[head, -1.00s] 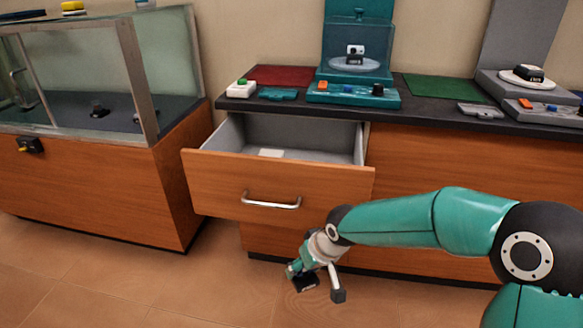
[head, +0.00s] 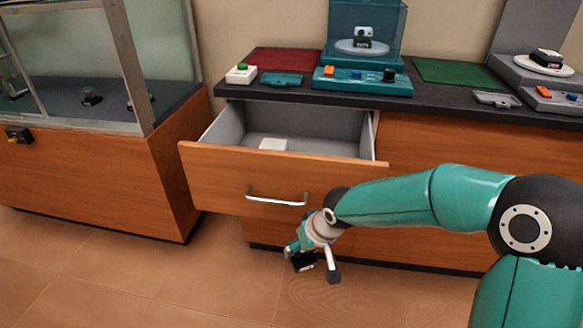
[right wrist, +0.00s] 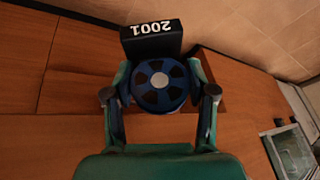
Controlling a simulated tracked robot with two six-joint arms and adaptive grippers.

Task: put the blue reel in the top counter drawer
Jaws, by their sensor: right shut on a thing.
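The top counter drawer (head: 232,176) is pulled open below the counter, with a white object (head: 273,144) inside it. My right gripper (head: 300,258) hangs low in front of the counter, below the drawer's handle (head: 277,198). In the right wrist view its fingers (right wrist: 160,98) are shut on the blue reel (right wrist: 160,84), a spoked disc with a pale hub. A black block marked 2001 (right wrist: 153,40) adjoins the reel. In the head view the reel is small and dark, mostly hidden by the gripper. My left gripper is out of view.
The counter top (head: 440,98) carries a teal machine (head: 362,80), a red mat (head: 284,60), a green mat (head: 455,71) and a white box with a green button (head: 241,74). A glass display case (head: 90,60) stands to the left. The floor in front is clear.

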